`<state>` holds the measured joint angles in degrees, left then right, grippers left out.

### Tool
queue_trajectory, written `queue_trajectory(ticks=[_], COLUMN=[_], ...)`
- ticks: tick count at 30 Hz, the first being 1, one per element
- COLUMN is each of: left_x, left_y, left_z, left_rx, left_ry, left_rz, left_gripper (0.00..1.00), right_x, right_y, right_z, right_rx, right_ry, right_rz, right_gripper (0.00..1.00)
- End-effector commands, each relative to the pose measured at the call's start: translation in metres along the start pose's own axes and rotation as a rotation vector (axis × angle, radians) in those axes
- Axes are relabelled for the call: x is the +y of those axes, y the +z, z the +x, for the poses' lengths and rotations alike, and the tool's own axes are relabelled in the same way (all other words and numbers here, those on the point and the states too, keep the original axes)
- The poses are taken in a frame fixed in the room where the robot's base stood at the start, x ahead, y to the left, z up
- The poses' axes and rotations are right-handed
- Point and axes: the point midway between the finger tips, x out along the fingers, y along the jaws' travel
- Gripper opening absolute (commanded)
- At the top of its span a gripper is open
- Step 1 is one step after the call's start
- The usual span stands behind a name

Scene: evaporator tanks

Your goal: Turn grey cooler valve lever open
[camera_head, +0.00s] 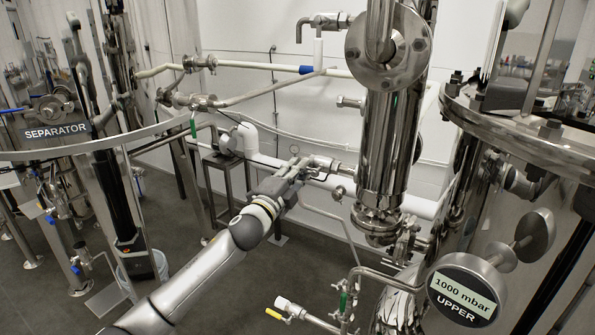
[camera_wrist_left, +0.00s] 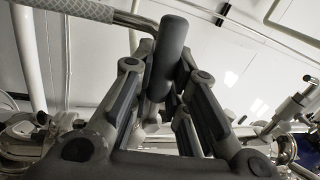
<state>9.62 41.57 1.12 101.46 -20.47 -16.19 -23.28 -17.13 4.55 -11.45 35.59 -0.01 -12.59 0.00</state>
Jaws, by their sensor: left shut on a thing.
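The grey lever (camera_wrist_left: 168,52) shows in the left wrist view as a thick, rounded grey handle standing a little tilted between the two fingers. My left gripper (camera_wrist_left: 160,88) is shut on it, with one finger on each side. In the head view my left gripper (camera_head: 303,168) is at the middle, beside the pipe fittings left of the tall shiny cooler column (camera_head: 390,150). The lever is mostly hidden behind the fingers there, so I cannot tell the valve's exact position. My right gripper is not in view.
A round gauge marked 1000 mbar UPPER (camera_head: 464,291) and a large steel tank (camera_head: 540,140) stand at the right. The separator (camera_head: 56,132) is at the left. A yellow-handled valve (camera_head: 290,309) is low in front. Pipes run along the back wall.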

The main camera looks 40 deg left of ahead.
Motion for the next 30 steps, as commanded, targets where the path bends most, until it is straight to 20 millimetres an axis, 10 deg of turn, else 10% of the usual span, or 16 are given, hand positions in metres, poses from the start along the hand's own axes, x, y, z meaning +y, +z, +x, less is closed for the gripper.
queue_trajectory(ticks=[8,30], left_x=[-0.001,0.002], left_y=[0.0,0.0], left_z=[0.0,-0.042], left_rx=[-0.001,0.0], left_ry=[-0.001,0.003], left_rz=[-0.002,-0.004], left_gripper=[0.37,0.38], right_x=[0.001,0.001], right_y=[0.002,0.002], right_z=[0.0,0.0], right_rx=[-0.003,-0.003], right_ry=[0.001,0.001], right_rz=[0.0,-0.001], right_gripper=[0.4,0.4])
